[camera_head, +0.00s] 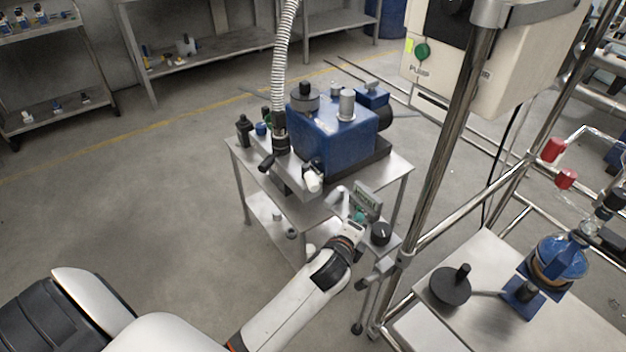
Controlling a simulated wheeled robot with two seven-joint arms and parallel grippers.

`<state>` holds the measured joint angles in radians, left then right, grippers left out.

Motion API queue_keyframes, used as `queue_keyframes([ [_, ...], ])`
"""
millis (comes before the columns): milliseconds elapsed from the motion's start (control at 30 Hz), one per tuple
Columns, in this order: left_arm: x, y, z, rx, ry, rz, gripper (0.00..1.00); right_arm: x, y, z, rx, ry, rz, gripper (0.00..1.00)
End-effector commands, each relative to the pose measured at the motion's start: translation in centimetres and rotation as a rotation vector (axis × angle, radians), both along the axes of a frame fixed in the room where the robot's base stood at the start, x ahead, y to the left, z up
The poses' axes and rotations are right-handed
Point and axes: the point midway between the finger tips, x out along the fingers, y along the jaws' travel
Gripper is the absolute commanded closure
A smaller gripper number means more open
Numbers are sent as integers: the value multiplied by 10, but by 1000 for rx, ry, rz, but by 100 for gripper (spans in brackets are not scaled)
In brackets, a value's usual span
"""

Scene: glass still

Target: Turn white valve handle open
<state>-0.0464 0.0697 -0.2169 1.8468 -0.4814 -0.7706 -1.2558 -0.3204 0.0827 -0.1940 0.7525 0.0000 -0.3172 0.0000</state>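A small white handle-like part (314,182) sticks out at the front of the blue pump (335,130), low on its near side; I take it for the white valve handle. My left arm comes in from the lower left, and its gripper end (352,226) is below and right of the white part, apart from it in the picture. The gripper is beside a small grey-green display unit (367,200) and a black knob (381,233). Its fingers are too small and overlapped to tell open from shut. My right gripper is not in view.
The pump stands on a metal cart (395,172); a ribbed hose (284,50) rises from it. A steel post (455,130) and a white pump control box (490,50) stand right. A bench with a blue flask (560,258) is lower right. Floor at left is clear.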

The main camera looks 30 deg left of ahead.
Motion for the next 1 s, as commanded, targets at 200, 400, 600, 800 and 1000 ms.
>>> queue_keyframes([
  [200,-16,65,33,497,118,163,51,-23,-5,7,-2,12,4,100],
  [400,-19,84,41,620,147,219,51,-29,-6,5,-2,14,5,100],
  [600,3,101,31,619,147,221,51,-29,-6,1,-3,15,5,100],
  [800,34,125,17,618,147,219,51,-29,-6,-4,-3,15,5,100],
  [1000,57,143,8,617,146,219,51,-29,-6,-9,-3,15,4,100],
])
